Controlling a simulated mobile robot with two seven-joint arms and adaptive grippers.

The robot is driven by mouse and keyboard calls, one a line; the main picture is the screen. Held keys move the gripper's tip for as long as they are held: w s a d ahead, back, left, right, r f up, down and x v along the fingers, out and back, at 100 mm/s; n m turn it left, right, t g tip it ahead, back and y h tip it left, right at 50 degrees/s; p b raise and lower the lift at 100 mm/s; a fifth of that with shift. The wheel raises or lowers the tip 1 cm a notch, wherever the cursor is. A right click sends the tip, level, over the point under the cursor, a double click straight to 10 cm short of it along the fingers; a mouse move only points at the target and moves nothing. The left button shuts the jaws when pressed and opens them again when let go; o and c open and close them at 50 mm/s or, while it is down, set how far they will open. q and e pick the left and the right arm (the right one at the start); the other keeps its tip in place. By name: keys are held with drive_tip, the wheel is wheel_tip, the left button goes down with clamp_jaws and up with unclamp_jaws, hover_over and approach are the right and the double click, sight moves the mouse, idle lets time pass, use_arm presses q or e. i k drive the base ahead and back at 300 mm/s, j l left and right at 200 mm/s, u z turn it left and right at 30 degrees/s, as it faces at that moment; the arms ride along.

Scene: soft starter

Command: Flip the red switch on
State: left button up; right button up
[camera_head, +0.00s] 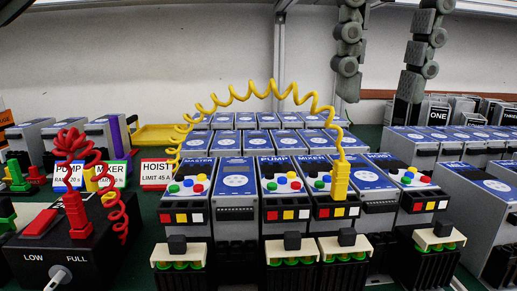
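A red rocker switch (40,222) is set on top of the black box (105,262) at the lower left. It looks slanted; I cannot tell which position counts as on. A red plug (76,214) with a coiled red cable stands beside the switch. A dark part with a reddish edge, apparently my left gripper (12,10), shows only at the top left corner, far above the switch. Its fingers cannot be made out.
Rows of grey and blue units (236,180) with coloured buttons fill the middle and right. A coiled yellow cable (270,88) arches over them to a yellow plug (340,182). A HOIST sign (156,174) stands behind the box.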

sight(42, 221)
drive_tip(key=k, duration=1.3)
